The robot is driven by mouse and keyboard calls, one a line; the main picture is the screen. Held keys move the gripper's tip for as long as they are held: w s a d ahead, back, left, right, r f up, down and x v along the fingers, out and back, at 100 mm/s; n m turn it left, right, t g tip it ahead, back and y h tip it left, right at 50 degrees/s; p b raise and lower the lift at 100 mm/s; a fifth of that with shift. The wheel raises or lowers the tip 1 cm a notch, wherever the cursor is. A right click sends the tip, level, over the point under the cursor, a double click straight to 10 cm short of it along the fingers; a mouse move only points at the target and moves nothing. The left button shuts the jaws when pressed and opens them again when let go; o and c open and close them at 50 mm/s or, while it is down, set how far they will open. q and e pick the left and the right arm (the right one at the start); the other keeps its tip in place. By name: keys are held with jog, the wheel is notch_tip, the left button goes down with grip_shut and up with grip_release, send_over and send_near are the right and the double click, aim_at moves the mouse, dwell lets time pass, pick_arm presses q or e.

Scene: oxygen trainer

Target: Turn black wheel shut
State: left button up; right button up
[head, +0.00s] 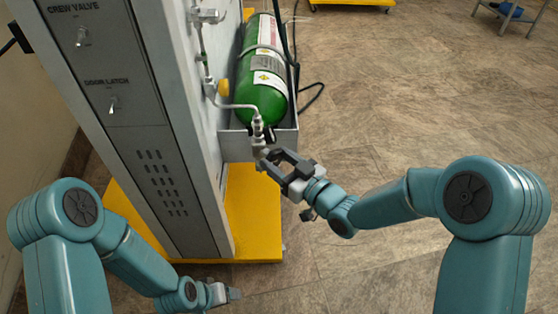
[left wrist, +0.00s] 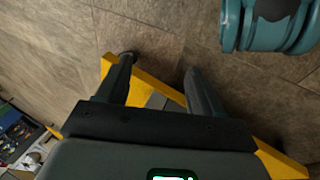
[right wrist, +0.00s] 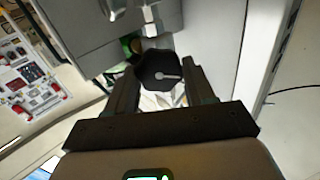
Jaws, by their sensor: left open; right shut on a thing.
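The black wheel (right wrist: 158,70) is a lobed knob with a pale pointer mark, seen face-on in the right wrist view. My right gripper (right wrist: 153,88) has its two fingers on either side of the wheel and is shut on it. In the head view my right gripper (head: 277,163) is at the valve end of the green cylinder (head: 265,85), where its fingers hide most of the wheel. My left gripper (head: 228,294) is low by the cabinet's foot. The left wrist view shows its fingers (left wrist: 158,85) apart with nothing between them.
The grey cabinet (head: 130,120) with switches stands on a yellow base (head: 250,215) at the left. A metal pipe (head: 232,106) runs from the cylinder valve to its side panel. A grey bracket (head: 238,146) holds the cylinder. Open tiled floor (head: 400,110) lies to the right.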

pick_arm(q)
jog(key=shift+g, duration=0.6)
jog(key=shift+s+d+r+p, duration=0.15)
jog(key=shift+s+r+p, duration=0.55)
jog(key=shift+r+p, duration=0.3)
jog(key=shift+s+d+r+p, duration=0.15)
jog(key=shift+s+r+p, duration=0.55)
jog(key=shift+r+p, duration=0.2)
pick_arm(e)
jog(key=shift+d+f+m, duration=0.1)
jog(key=shift+f+m, duration=0.05)
jog(key=shift+m, duration=7.05)
jog(key=o, duration=1)
pick_arm(q)
jog(key=shift+s, duration=0.15)
pick_arm(e)
jog(key=shift+o, duration=0.2)
jog(key=shift+d, duration=0.1)
